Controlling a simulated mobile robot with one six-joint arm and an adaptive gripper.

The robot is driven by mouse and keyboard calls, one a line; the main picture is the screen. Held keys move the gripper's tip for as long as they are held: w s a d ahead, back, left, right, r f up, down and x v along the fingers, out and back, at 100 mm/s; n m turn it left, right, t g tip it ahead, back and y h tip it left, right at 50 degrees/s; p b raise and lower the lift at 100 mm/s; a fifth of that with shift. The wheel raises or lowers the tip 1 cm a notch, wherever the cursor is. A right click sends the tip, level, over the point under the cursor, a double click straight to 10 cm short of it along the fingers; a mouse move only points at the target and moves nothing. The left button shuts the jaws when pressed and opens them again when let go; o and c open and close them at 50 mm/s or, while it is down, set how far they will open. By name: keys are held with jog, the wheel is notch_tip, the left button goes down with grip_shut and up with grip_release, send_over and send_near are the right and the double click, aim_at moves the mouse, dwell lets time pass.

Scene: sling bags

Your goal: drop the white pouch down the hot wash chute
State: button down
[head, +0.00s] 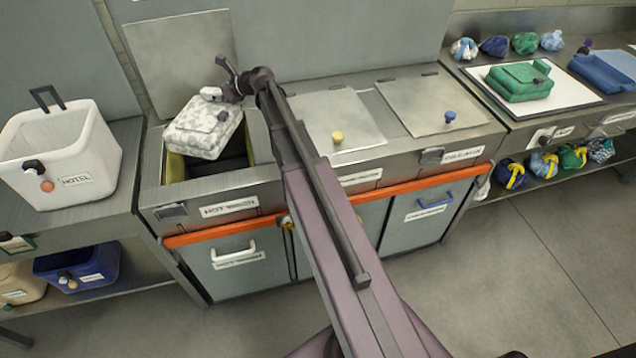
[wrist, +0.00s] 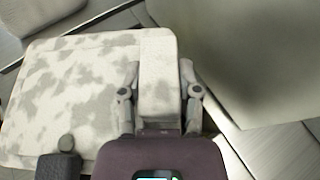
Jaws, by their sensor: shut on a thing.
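The white pouch (head: 203,130), a boxy bag with grey blotches, hangs over the open hot wash chute (head: 258,147) in the head view. My gripper (head: 219,93) is shut on a raised block at the pouch's top. In the wrist view, both fingers of my gripper (wrist: 160,95) close on the sides of this pale block, and the pouch (wrist: 70,85) fills the left. The chute's lid (head: 180,55) stands up behind the opening, and the label on its front reads HOT WASH. The pouch hides much of the opening; I cannot tell whether it touches the rim.
Two shut lids, one with a yellow knob (head: 337,137) and one with a blue knob (head: 450,117), lie to the right. A white HOTEL bin (head: 100,150) stands left. An orange rail (head: 400,187) crosses the front. A green bag (head: 520,82) lies on a tray at right.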

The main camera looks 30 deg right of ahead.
jog(key=shift+f, duration=0.35)
jog(key=shift+c, duration=1.1)
grip_release()
jog(key=shift+s, duration=0.15)
